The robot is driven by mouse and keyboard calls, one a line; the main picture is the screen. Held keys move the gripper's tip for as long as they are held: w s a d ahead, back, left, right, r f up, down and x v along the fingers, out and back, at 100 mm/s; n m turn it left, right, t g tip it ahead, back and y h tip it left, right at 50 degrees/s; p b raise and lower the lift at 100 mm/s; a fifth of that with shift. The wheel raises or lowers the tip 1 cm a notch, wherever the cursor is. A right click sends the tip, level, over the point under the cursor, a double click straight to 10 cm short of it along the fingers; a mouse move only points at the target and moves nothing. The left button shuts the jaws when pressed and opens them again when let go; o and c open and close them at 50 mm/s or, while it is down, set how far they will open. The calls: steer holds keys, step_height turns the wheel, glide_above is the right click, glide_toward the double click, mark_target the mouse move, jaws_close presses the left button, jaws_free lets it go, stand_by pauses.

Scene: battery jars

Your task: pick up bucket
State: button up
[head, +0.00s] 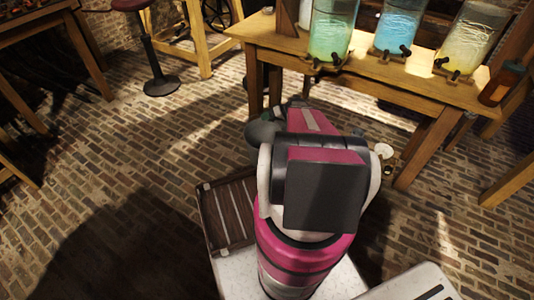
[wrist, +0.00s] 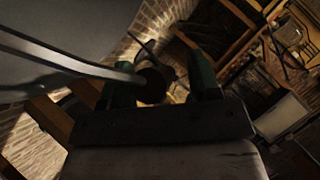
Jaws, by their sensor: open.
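In the wrist view my gripper (wrist: 160,82) is open, with one green finger at each side. A large smooth grey surface (wrist: 75,25), which looks like the bucket, fills the upper left very close by. A curved metal band (wrist: 75,66), seemingly its handle, runs from the left edge toward a dark rounded piece (wrist: 152,86) between the fingers. I cannot tell whether the fingers touch it. In the head view a dark grey rounded shape (head: 262,133) shows beside my arm, perhaps the bucket. My arm hides the gripper there.
A wooden table (head: 385,85) holds glass jars with green (head: 331,30), blue (head: 398,25) and yellow (head: 472,38) liquid, plus a brown bottle (head: 502,83). A stool (head: 160,85) stands at upper left. The brick floor (head: 130,140) on the left is largely clear.

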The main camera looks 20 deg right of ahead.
jaws_close()
stand_by(1.4)
